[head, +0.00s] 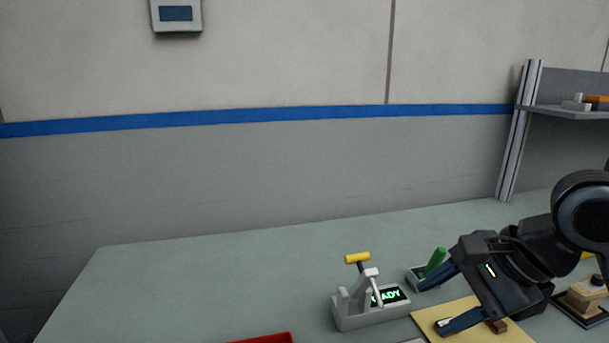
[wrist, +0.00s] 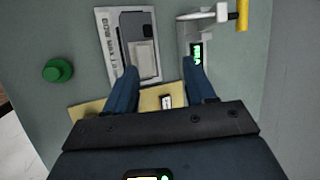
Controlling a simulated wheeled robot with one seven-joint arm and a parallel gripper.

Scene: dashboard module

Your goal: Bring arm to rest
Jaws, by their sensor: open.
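My gripper (head: 432,301) is at the lower right of the head view, its two blue fingers spread apart over the work table (head: 180,280). In the wrist view my gripper (wrist: 158,73) also shows open, with nothing held between the fingers. A fixture (head: 370,316) with a yellow-handled lever stands left of the fingers; its lit display reads partly "ADY". In the wrist view the fixture (wrist: 222,15) is at the top right. A grey module-like piece (wrist: 140,40) lies on a light lettered plate (wrist: 108,50) beyond the fingers.
A yellow mat (head: 425,322) lies below my gripper. A green-handled item (head: 435,262) stands close behind the fingers. A red edge (head: 265,339) shows at the bottom. A wooden-topped block (head: 585,297) and a shelf (head: 570,112) are at right. The table's left is clear.

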